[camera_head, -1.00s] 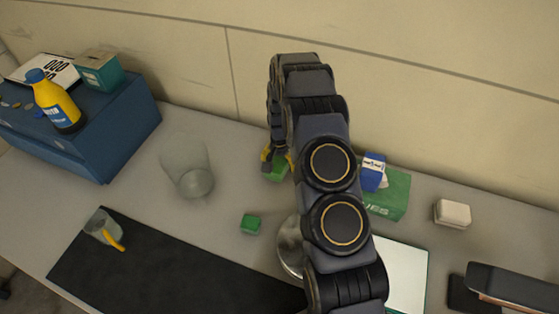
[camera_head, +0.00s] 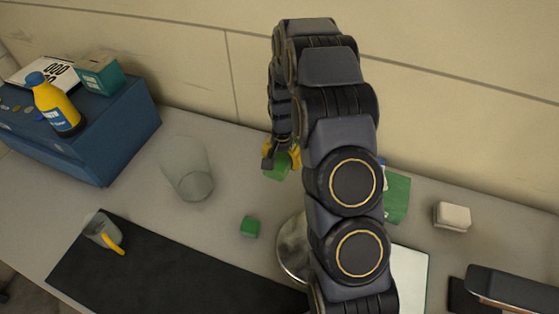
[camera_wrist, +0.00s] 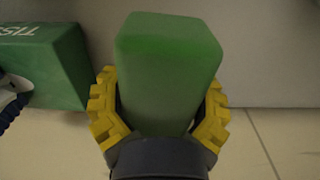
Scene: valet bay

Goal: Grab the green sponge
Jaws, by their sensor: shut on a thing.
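My gripper (camera_head: 281,156) is shut on the green sponge (camera_head: 276,168), a block with rounded edges. In the head view it is held left of my arm, and my arm and fingers partly cover it. In the wrist view the yellow fingers of my gripper (camera_wrist: 160,112) press on both sides of the green sponge (camera_wrist: 168,60), which sticks out well past them. A smaller green cube (camera_head: 250,227) lies apart on the grey table, nearer the black mat.
A green tissue box (camera_head: 398,194) is partly behind my arm. A whitish block (camera_head: 453,216) and blue box (camera_head: 130,135) are farther out.

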